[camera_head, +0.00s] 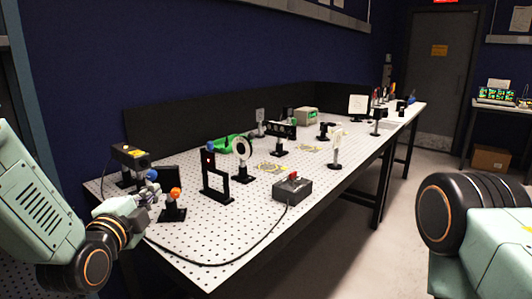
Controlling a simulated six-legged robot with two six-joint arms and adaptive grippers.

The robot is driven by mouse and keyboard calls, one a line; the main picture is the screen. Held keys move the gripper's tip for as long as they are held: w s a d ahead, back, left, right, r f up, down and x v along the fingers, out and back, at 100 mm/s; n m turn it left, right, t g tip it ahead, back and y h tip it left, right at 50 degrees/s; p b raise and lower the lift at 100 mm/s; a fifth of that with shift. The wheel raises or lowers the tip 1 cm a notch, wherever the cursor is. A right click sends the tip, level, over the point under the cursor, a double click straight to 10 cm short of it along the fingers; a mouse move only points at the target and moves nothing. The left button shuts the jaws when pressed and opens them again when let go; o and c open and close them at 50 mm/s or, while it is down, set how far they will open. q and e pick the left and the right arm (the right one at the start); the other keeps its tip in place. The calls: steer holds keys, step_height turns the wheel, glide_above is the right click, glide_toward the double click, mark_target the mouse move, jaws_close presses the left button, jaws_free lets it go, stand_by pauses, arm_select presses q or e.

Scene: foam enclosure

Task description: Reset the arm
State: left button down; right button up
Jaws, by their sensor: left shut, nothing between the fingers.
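My left arm comes in from the left, and its gripper (149,192) is at the near left corner of the perforated optical table (235,262). The gripper is small in the picture and looks shut, with nothing seen held in it. It is close to a blue-topped post (152,175) and an orange-topped post (174,198); I cannot tell whether it touches them. My right arm shows only as a large dark joint and pale link at the right edge; its gripper is out of view.
The floor (385,243) right of the table is clear. A door (437,75) is at the back.

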arm_select(q)
steer(key=s+d+f+n+g, duration=0.1)
steer(key=s+f+n+g, duration=0.45)
steer(key=f, duration=0.55)
steer(key=s+f+n+g, duration=0.3)
steer(key=s+f+n, duration=0.45)
steer(key=f, duration=0.35)
steer(key=s+f+n+g, duration=0.1)
steer(key=s+f+g, duration=0.2)
steer(key=s, duration=0.6)
steer(key=s+f+n+g, duration=0.1)
steer(key=s+f+g, duration=0.2)
steer(key=s+f, duration=0.4)
steer(key=s+f+n+g+y, duration=0.1)
steer(key=s+f+g, duration=0.2)
steer(key=s, duration=0.8)
step_height(320, 180, down, 3)
steer(key=shift+d+r+n, duration=0.1)
steer(key=shift+d+n, duration=0.3)
steer(key=c, duration=2.1)
jaws_free()
steer(key=shift+w, duration=0.1)
